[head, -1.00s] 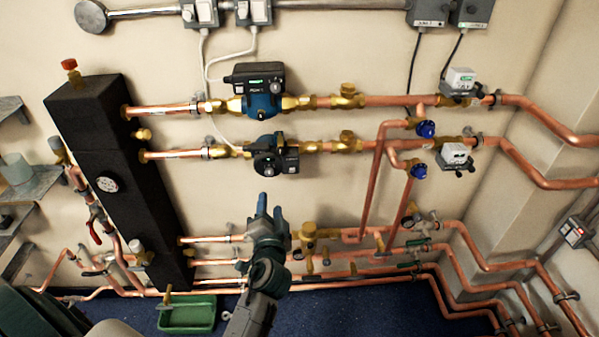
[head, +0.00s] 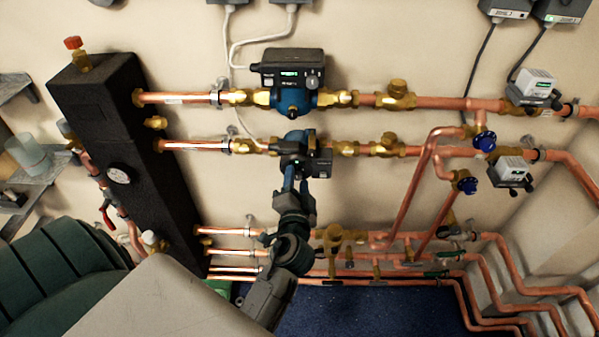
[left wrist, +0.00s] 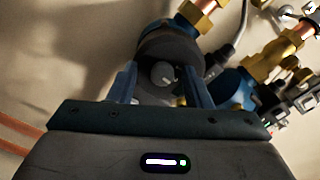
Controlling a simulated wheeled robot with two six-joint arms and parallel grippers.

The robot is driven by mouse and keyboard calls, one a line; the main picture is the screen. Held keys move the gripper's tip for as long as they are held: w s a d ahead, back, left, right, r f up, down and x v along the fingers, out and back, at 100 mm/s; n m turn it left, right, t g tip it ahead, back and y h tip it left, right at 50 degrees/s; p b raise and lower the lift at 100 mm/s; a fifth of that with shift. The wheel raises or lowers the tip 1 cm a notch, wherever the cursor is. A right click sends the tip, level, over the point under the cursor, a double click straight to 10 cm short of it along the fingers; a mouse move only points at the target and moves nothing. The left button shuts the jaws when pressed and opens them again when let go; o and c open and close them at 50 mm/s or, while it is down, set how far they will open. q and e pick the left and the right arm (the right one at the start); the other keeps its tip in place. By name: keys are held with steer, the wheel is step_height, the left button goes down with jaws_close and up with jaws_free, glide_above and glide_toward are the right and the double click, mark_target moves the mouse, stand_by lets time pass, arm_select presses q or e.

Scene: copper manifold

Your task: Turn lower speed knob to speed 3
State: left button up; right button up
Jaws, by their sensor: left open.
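The lower pump (head: 318,160) sits on the second copper pipe. In the left wrist view a round grey knob (left wrist: 163,72) shows on the dark pump face. My left gripper (head: 296,180) is at the lower pump's front, coming up from below, with its blue fingers open. In the left wrist view the two fingers stand on either side of the knob, with nothing gripped. Whether they touch the pump, and the knob's setting, I cannot tell. My right gripper is not in view.
The upper blue pump (head: 292,99) with its black box is just above the lower one. A black vertical header (head: 125,150) stands at the left. Copper pipes run below, behind my left arm. Blue-handled valves (head: 484,141) are to the right.

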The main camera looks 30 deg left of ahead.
arm_select(q)
steer(key=shift+s+d+r, duration=0.15)
steer(key=shift+s+r, duration=0.05)
steer(key=c, duration=0.3)
jaws_close()
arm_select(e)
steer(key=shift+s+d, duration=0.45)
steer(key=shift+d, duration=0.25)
